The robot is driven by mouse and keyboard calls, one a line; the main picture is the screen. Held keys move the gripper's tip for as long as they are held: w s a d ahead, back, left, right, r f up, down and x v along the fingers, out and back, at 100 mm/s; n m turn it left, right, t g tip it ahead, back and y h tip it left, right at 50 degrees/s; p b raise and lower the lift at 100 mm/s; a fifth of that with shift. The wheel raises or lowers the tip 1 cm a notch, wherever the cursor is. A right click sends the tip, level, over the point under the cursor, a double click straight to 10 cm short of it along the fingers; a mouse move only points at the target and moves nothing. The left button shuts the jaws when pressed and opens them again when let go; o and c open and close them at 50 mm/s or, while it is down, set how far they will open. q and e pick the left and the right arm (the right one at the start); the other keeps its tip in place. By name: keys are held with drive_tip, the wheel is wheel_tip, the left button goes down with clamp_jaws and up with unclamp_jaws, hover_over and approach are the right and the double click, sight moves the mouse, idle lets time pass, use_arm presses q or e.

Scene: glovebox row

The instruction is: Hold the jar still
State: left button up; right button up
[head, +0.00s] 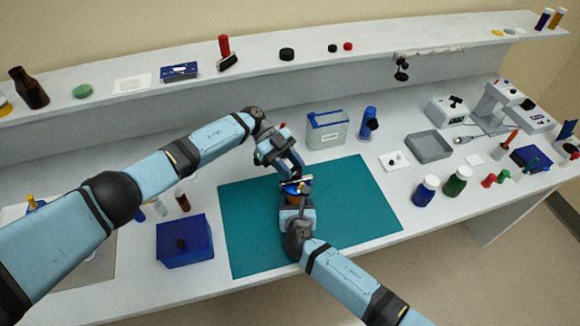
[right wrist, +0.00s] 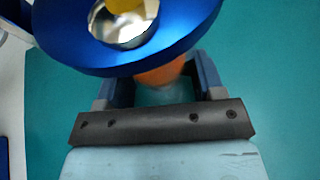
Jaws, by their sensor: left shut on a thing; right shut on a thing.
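The jar (right wrist: 163,76), orange with a paler lower part, stands over the teal mat between the fingers of my right gripper (right wrist: 158,82), which is shut on it. In the head view my right gripper (head: 297,203) hides most of the jar. A wide blue disc (right wrist: 75,48) with a shiny round middle and something yellow in it is above the jar, covering its top. My left gripper (head: 291,174) comes down from behind and is shut at the blue disc. Its fingertips are small and partly hidden, and I cannot tell whether the disc touches the jar.
The teal mat (head: 245,225) is mostly clear around the grippers. A blue box (head: 185,245) stands left of it. A blue-lidded container (head: 327,130) and a blue bottle (head: 367,125) stand behind it.

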use_arm(q)
drive_tip(key=shift+w+d+f+m+g+y, duration=0.1)
drive_tip(key=shift+d+m+g+y, duration=0.05)
drive_tip(key=shift+m+g+y, duration=0.6)
drive_tip(key=shift+d+m+g+y, duration=0.15)
drive_tip(key=shift+m+g+y, duration=0.3)
drive_tip(key=shift+m+y, duration=0.7)
drive_tip(key=shift+m, duration=0.1)
drive_tip(key=o, duration=0.9)
drive_tip(key=shift+w, duration=0.1)
drive_tip(key=shift+a, duration=0.1)
wheel_tip(320, 180, up, 10)
drive_tip(key=shift+r, duration=0.1)
